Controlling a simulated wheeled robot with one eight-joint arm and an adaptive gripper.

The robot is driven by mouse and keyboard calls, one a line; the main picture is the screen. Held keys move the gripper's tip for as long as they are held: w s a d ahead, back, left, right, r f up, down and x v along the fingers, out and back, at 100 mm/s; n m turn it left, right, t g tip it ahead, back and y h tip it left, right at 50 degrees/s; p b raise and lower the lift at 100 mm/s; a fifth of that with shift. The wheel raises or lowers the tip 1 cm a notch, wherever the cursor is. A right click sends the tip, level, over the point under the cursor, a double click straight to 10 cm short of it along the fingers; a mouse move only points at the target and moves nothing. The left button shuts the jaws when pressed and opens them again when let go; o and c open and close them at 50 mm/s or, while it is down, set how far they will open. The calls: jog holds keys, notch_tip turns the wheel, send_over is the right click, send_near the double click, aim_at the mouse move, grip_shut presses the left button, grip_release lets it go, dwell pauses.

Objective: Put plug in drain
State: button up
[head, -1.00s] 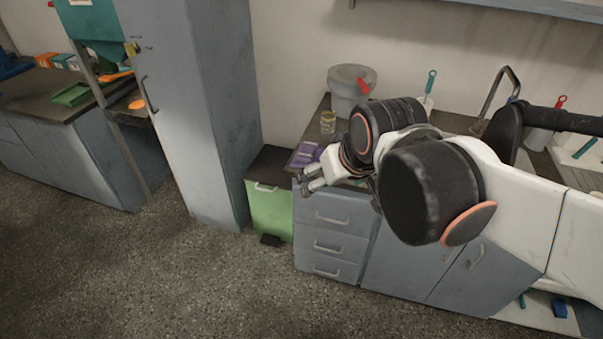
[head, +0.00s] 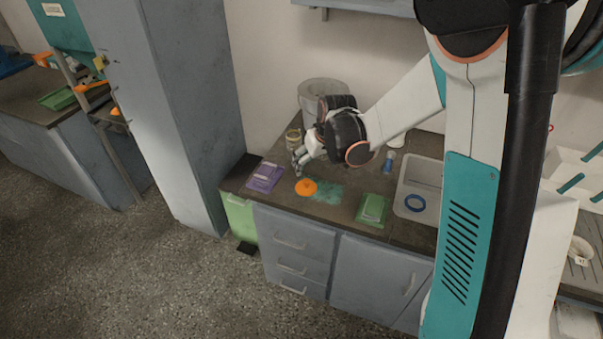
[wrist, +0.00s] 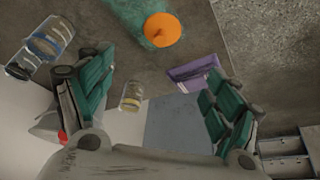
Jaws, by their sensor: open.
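The plug, which looks like an orange disc with a small knob (head: 306,187), lies on the counter at the edge of a teal cloth (head: 330,193). The orange disc also shows near the top of the wrist view (wrist: 165,32). My gripper (head: 299,160) is above and just behind it, apart from it. In the wrist view my gripper (wrist: 160,68) has its two teal-padded fingers spread wide with nothing held between them.
A purple packet (head: 265,177) lies left of the disc and a green sponge stack (head: 373,210) lies right of it. A jar (head: 293,139) and a grey bucket (head: 318,92) stand behind. A clear bottle with a blue part (head: 389,160) is beside the sink.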

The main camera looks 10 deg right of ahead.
jog(key=b, duration=0.2)
send_near(306, 181)
jog(key=x, duration=0.5)
jog(key=shift+w+d, duration=0.1)
jog(key=shift+w, duration=0.1)
jog(key=shift+b+x, duration=1.35)
jog(key=shift+x, duration=1.3)
jog(key=shift+s, duration=0.15)
jog(key=shift+c, duration=0.5)
jog(key=c, duration=1.2)
jog(key=shift+r, duration=0.1)
